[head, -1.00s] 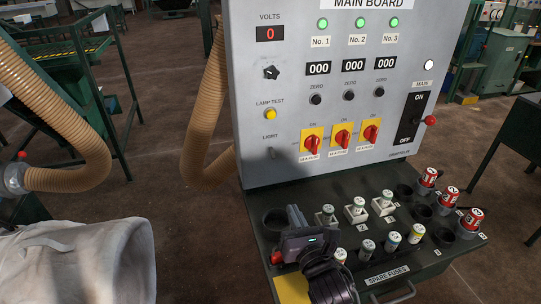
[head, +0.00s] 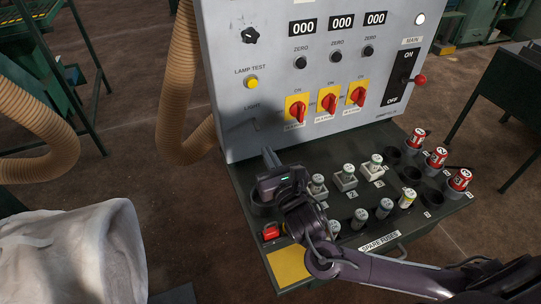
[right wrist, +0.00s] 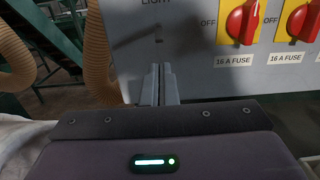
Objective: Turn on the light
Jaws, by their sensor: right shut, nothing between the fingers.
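The light switch (head: 256,125) is a small grey toggle under the LIGHT label, low on the left of the grey main board (head: 230,85). In the right wrist view the switch (right wrist: 159,38) shows small and shaded, above and just beyond the fingertips; its position is hard to read. My right gripper (head: 268,155) is shut and empty, below and slightly right of the switch, with its fingers pointing at the board. The fingers (right wrist: 158,72) also show in the right wrist view, apart from the switch as far as I can see. My left gripper is out of view.
Red rotary switches (head: 328,101) sit right of the light switch, and the yellow lamp test button (head: 251,83) above it. Several fuses (head: 385,207) stand on the dark shelf below. A hose (head: 180,100) hangs left of the board, near a white bag (head: 80,250).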

